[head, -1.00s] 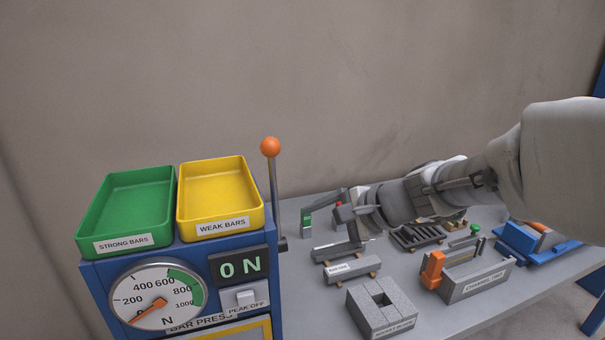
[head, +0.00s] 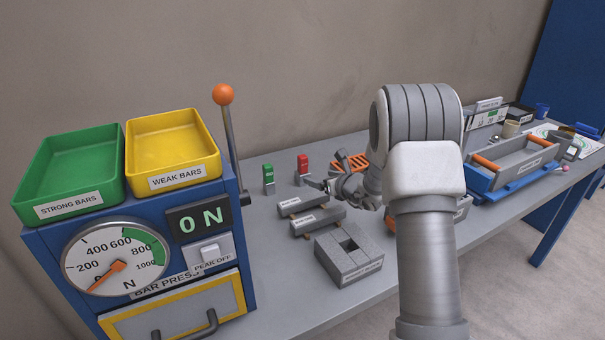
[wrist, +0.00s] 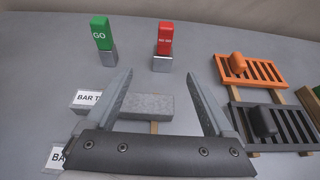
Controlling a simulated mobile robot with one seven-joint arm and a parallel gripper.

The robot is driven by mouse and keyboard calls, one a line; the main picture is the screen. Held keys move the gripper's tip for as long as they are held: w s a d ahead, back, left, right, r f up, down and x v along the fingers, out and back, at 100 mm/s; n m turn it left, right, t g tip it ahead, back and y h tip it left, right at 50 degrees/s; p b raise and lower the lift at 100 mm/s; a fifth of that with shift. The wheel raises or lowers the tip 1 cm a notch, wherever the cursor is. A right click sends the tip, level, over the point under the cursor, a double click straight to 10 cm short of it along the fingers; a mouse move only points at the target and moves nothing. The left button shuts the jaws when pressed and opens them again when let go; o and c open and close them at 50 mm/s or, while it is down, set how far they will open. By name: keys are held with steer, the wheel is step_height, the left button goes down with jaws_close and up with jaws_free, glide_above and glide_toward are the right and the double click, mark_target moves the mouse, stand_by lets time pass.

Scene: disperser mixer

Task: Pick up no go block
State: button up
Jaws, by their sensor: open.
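The no go block (wrist: 164,42) is red with white lettering and a grey metal lower part. It stands upright on the table in the wrist view, beyond my fingertips and between their lines. In the head view the red no go block (head: 303,164) stands behind my gripper (head: 318,184). In the wrist view my gripper (wrist: 158,75) is open and empty, pointing toward the block and apart from it. The similar green go block (wrist: 102,36) stands to the left of the no go block; it also shows in the head view (head: 268,175).
A grey bar (wrist: 145,106) lies below my fingers on wooden supports. Orange (wrist: 250,68) and dark (wrist: 270,122) slotted racks stand to the right. The bar press (head: 150,260) with its lever (head: 232,140) is at the left. The table between the two blocks is clear.

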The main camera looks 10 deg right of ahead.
mark_target(305, 172)
steer(key=x, duration=0.9)
steer(key=shift+d+p+x, duration=0.2)
steer(key=shift+x, duration=0.8)
steer(key=shift+d+p+x, duration=0.2)
steer(key=shift+x, duration=1.7)
steer(key=shift+r, duration=0.1)
jaws_close()
